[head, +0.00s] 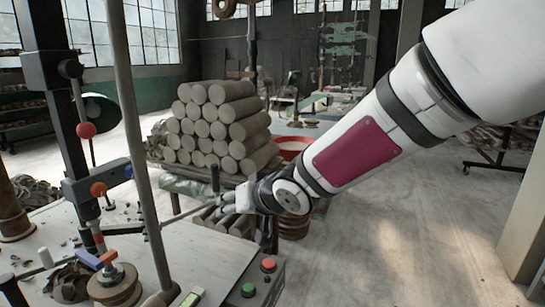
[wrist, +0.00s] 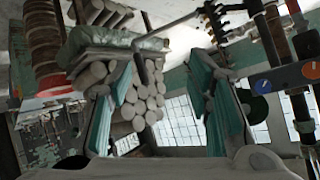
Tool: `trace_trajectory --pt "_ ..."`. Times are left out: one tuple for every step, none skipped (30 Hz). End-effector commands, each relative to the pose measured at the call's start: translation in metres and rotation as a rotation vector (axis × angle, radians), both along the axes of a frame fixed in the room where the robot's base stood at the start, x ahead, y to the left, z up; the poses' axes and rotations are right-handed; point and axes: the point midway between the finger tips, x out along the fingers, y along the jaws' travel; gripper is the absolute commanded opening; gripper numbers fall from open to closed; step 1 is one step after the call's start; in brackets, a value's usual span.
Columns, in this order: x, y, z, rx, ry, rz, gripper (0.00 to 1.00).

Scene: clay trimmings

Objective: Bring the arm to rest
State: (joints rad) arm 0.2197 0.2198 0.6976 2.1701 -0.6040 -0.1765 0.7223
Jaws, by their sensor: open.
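My white arm with a dark red panel (head: 355,155) reaches in from the upper right of the head view, down and to the left. My gripper (head: 222,203) is at its end, near the right edge of the machine table and in front of the stacked clay cylinders. In the wrist view, the two teal-padded fingers of my gripper (wrist: 168,75) stand well apart. I see nothing held between them. The wrist picture is turned over, with the windows low and the clay stack higher up.
A pile of grey clay cylinders (head: 222,128) stands behind my gripper. A machine table (head: 200,255) with a grey post (head: 138,140), levers, and red and green buttons (head: 258,277) is at front left. A red-rimmed tub (head: 293,142) is behind my wrist.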

Motion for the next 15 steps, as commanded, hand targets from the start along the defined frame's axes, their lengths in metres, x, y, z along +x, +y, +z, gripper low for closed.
trace_trajectory --pt "-0.008 -0.026 0.008 -0.084 -0.008 -0.044 0.46" --pt "-0.012 -0.041 0.01 -0.131 -0.006 -0.071 0.46" --pt "-0.019 -0.063 0.014 -0.191 -0.002 -0.108 0.46" --pt "-0.025 -0.078 0.017 -0.232 0.004 -0.134 0.46" --pt "-0.032 -0.093 0.021 -0.272 0.011 -0.16 0.46" --pt "-0.042 -0.114 0.026 -0.321 0.024 -0.194 0.46" --pt "-0.051 -0.129 0.03 -0.354 0.036 -0.221 0.46" --pt "-0.061 -0.143 0.034 -0.384 0.049 -0.246 0.46" --pt "-0.074 -0.161 0.04 -0.42 0.068 -0.277 0.46" --pt "-0.085 -0.175 0.043 -0.444 0.084 -0.3 0.46" --pt "-0.097 -0.187 0.047 -0.465 0.101 -0.322 0.46" --pt "-0.114 -0.203 0.052 -0.487 0.127 -0.348 0.46" --pt "-0.127 -0.213 0.056 -0.502 0.147 -0.366 0.46" --pt "-0.141 -0.224 0.059 -0.513 0.168 -0.383 0.46" --pt "-0.159 -0.236 0.062 -0.522 0.199 -0.402 0.46"
